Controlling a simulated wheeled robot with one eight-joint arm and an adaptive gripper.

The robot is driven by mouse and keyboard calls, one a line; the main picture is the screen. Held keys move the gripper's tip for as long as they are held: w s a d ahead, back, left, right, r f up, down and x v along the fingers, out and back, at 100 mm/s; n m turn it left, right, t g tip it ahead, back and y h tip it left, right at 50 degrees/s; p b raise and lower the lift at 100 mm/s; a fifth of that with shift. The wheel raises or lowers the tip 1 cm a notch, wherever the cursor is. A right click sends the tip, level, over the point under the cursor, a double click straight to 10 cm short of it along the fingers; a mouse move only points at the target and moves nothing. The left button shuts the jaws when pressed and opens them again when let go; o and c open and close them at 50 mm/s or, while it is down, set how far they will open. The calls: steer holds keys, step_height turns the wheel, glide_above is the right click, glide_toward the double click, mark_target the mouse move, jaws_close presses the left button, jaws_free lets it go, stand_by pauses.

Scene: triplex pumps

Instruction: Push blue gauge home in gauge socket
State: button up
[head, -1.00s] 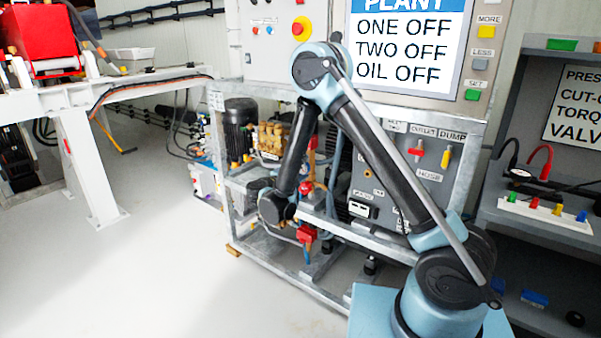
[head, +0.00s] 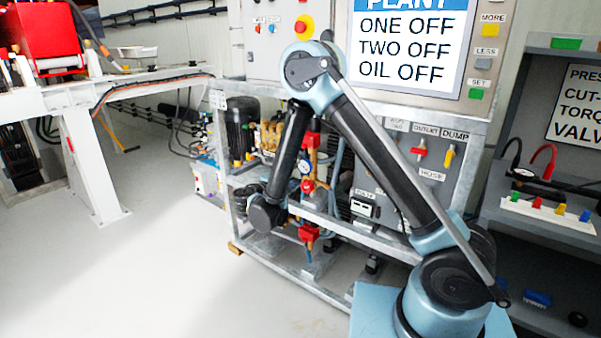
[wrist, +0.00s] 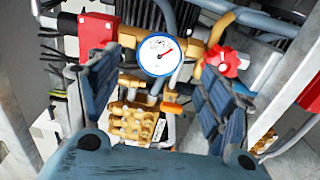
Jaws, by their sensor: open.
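The blue gauge (wrist: 160,54) has a white round dial, a red needle and a blue rim. It sits on brass pipework between a red block and a red handwheel. In the head view the gauge (head: 306,167) is a small white disc right of my forearm. My gripper (wrist: 156,76) is open and empty, with one finger on each side below the gauge and a clear gap between. The dial faces my wrist camera. The gauge socket is hidden behind the gauge, so I cannot tell how deep it sits.
The red block (wrist: 97,33) is close to the left finger and the red handwheel (wrist: 222,61) close to the right finger. Brass fittings (wrist: 132,121) lie between the fingers. The pump frame's grey rails (head: 350,232) surround the area. Open floor (head: 150,270) lies to the left.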

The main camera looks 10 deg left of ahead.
steer(key=v, duration=0.5)
steer(key=shift+s+a, duration=0.1)
steer(key=shift+s, duration=0.1)
stand_by(0.3)
